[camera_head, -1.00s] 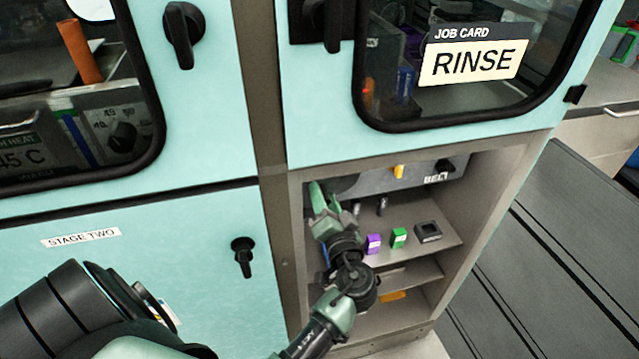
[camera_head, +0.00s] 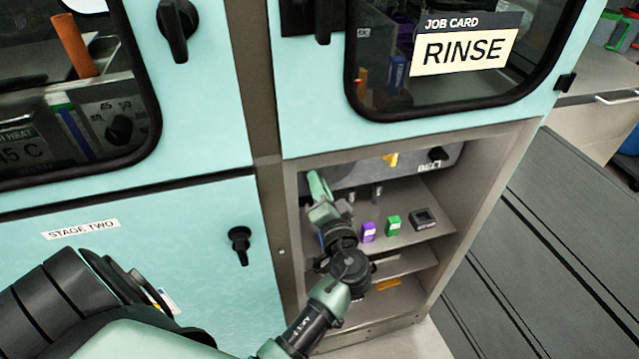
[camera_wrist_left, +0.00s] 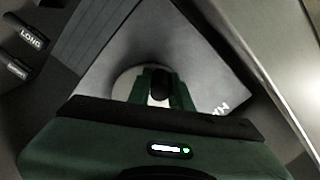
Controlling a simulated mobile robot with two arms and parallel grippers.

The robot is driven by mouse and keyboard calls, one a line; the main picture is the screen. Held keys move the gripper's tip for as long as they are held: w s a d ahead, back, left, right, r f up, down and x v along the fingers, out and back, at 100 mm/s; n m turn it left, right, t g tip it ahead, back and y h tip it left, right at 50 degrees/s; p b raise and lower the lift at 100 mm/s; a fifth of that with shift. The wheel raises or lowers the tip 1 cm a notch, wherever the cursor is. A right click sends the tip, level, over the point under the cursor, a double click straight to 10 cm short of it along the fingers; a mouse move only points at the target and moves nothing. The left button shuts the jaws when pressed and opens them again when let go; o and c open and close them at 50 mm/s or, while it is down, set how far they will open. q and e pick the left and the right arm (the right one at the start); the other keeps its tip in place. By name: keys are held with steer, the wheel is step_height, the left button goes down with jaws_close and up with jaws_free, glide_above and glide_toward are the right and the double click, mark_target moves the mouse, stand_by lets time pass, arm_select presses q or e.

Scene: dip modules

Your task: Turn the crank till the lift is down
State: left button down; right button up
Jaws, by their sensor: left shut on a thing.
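My left gripper (camera_head: 316,186) is inside the open lower bay at its upper left, in front of the grey panel. In the left wrist view the gripper (camera_wrist_left: 160,88) is shut on a black crank knob (camera_wrist_left: 160,82), with a green finger on each side. A pale round disc (camera_wrist_left: 125,84) lies behind the knob. In the head view the gripper hides the crank. A small yellow piece (camera_head: 390,159) shows on the panel to the right; I cannot tell whether it belongs to the lift. My right gripper is not in view.
On the bay's shelf stand a purple block (camera_head: 368,232), a green block (camera_head: 393,225) and a dark square part (camera_head: 424,219), close right of my wrist. The bay's side walls are near. Above is a door with a RINSE card (camera_head: 464,50).

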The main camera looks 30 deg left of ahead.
arm_select(q)
steer(key=r+m+p, duration=0.2)
steer(key=m, duration=0.1)
steer(key=shift+s+a+m, duration=0.15)
steer(key=shift+a+m, duration=0.05)
steer(key=shift+m, duration=0.1)
steer(key=m+p, duration=0.1)
steer(key=r+m+p, duration=0.1)
steer(key=m+p, duration=0.1)
steer(key=shift+r+m, duration=0.25)
steer(key=shift+m, duration=0.05)
steer(key=m+p, duration=0.1)
steer(key=r+m+p, duration=0.1)
steer(key=m+p, duration=0.1)
steer(key=shift+w+d+r+m, duration=0.2)
steer(key=shift+w+m, duration=0.05)
steer(key=shift+m, duration=0.05)
steer(key=w+d+r+m+p, duration=0.1)
steer(key=w+d+m+p, duration=0.3)
steer(key=m+p, duration=0.6)
steer(key=shift+w+r+m, duration=0.25)
steer(key=shift+w+m, duration=0.15)
steer(key=shift+m, duration=3.2)
